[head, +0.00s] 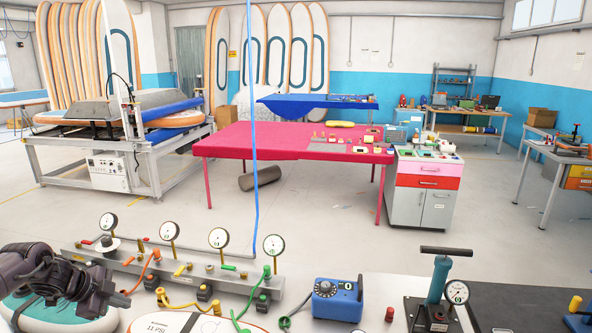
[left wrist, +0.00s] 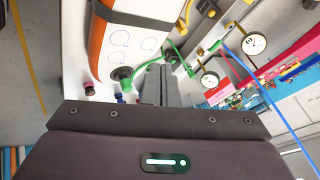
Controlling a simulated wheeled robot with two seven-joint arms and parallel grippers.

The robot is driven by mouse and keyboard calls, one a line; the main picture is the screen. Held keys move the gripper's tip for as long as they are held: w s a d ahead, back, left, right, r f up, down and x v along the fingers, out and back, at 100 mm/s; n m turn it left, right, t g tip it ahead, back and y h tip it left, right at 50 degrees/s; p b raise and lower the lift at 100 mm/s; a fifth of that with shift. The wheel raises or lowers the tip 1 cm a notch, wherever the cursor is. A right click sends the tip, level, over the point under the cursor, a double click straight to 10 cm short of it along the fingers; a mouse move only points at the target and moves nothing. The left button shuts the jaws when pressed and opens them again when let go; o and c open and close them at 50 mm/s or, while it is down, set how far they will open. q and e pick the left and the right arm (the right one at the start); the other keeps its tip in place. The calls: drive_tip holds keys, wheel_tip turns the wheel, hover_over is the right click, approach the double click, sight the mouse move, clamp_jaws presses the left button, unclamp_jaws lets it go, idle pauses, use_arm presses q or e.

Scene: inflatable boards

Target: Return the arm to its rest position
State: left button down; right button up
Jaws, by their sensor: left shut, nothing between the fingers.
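My left gripper (head: 118,298) is at the left edge of the head view, dark and shut with nothing held. It is above the near bench, close to the left end of the gauge manifold (head: 180,272) and a round board end (head: 62,318). In the left wrist view its shut fingers (left wrist: 152,88) point away over the bench, beside an orange-edged white board (left wrist: 130,45). My right gripper is not in view.
Several dial gauges (head: 219,238) stand up from the manifold, with coloured hoses below. A blue pump box (head: 337,299) and a hand pump (head: 440,285) stand to the right. A red table (head: 270,140) is beyond, with open floor before it.

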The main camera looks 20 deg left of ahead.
use_arm(q)
drive_tip(key=s+d+f+n+y+b, duration=0.15)
drive_tip(key=s+f, duration=0.35)
drive_tip(key=f, duration=0.9)
drive_tip(key=s+d+f+n+b, duration=0.3)
drive_tip(key=s+f, duration=0.2)
drive_tip(key=f, duration=0.8)
drive_tip(key=s+d+f+n+y+b, duration=0.1)
drive_tip(key=s+d+f+n+b, duration=0.15)
drive_tip(key=s+f, duration=0.75)
drive_tip(key=s+d+f+n+g+b, duration=0.1)
drive_tip(key=s+d+f+g+b, duration=0.15)
drive_tip(key=d+f, duration=0.6)
drive_tip(key=s+d+f+n+g+b, duration=0.1)
drive_tip(key=s+d+f, duration=0.4)
drive_tip(key=f, duration=0.7)
drive_tip(key=s+d+f+g+b, duration=0.1)
drive_tip(key=s+d+f, duration=0.3)
drive_tip(key=d, duration=0.6)
drive_tip(key=s+d+f+g+b, duration=0.1)
drive_tip(key=s+d+f, duration=0.3)
drive_tip(key=d, duration=0.5)
drive_tip(key=shift+s+d+f+n+b, duration=0.25)
drive_tip(key=shift+s+d+n+b, duration=0.15)
drive_tip(key=shift+s, duration=0.3)
drive_tip(key=shift+g, duration=0.25)
